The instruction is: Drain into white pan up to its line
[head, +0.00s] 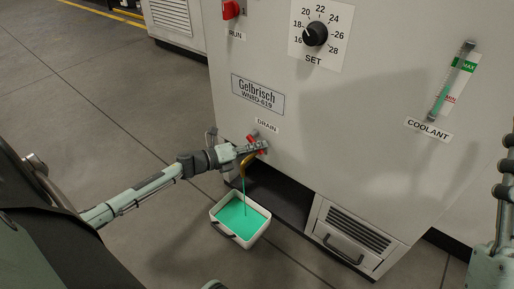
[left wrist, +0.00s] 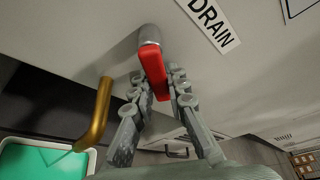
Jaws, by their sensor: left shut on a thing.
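The white pan (head: 219,229) stands on the floor below the drain and holds a broad pool of green liquid (head: 240,216). No fill line on it can be made out. A thin green stream falls into it from the brass spout (head: 244,163), which also shows in the left wrist view (left wrist: 97,115). My left gripper (head: 256,148) is shut on the red drain handle (left wrist: 153,70), one finger on each side. In the left wrist view the pan's corner (left wrist: 93,157) shows at lower left. My right arm is at the right edge; its gripper's jaws cannot be made out.
The grey machine carries a red RUN switch (head: 231,10), a SET dial (head: 315,34) and a coolant gauge (head: 452,82) with MAX and MIN marks. A vented panel with a handle (head: 343,250) is right of the pan. The floor left of the pan is clear.

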